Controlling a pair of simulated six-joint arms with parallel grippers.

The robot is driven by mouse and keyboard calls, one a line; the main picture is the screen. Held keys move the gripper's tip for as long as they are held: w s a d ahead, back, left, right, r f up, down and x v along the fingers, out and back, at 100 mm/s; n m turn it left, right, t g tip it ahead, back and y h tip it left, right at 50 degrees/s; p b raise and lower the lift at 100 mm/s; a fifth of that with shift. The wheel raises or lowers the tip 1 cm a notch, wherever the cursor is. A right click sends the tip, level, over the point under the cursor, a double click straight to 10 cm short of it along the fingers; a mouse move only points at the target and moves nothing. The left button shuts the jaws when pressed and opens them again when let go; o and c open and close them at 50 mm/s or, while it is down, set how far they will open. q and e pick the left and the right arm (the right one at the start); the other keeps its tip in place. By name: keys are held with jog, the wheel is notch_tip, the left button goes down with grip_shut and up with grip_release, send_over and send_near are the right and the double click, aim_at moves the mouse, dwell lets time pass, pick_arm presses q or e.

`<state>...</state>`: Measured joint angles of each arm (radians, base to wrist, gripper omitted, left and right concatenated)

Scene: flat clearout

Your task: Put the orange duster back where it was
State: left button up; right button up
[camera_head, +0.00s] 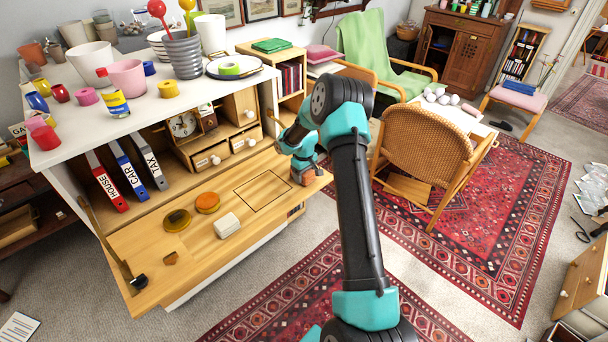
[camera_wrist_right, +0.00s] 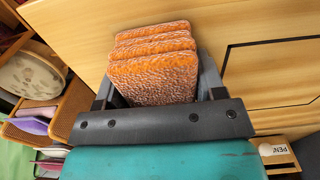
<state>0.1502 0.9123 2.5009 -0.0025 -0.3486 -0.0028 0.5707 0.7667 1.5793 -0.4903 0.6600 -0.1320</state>
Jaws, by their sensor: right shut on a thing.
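The orange duster (camera_wrist_right: 152,75), a rough, layered orange block, is between the fingers of my right gripper in the right wrist view. My right gripper (camera_head: 303,168) is shut on it, over the right end of the fold-down wooden flap (camera_head: 200,270) in the head view. A dark rectangular outline (camera_head: 263,190) is drawn on the flap to the left of the gripper; part of it shows in the right wrist view (camera_wrist_right: 229,60). I cannot tell whether the duster touches the flap. My left gripper is in neither view.
Binders (camera_head: 105,182) and small drawers (camera_head: 210,157) stand behind. A wicker chair (camera_head: 428,150) is to the right. The outlined area is bare.

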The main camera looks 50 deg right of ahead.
jog(key=o, duration=0.9)
jog(key=shift+f, duration=0.1)
notch_tip(320, 180, up, 12)
dwell(0.6)
